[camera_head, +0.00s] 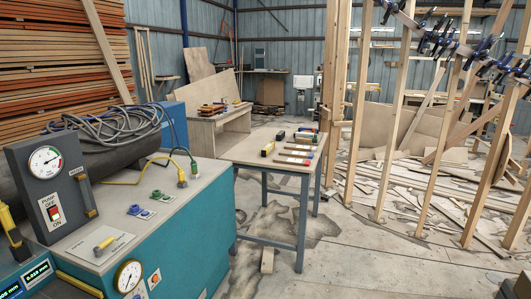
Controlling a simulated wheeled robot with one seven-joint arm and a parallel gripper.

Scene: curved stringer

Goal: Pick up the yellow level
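A small yellow bar-like object (267,149) lies on the left part of the small table (255,160) in the middle of the view. It looks like the yellow level, but it is too small to be certain. Several other tools lie beside it on the same table: a dark one (280,136) and some pale strips with red ends (295,154) to its right. My gripper is not in view.
A teal machine (170,235) with a pump box (55,185) and cables (115,125) fills the left foreground. Wooden posts (400,110) with clamps stand at the right. Planks litter the floor behind them. Bare concrete (340,255) lies right of the table.

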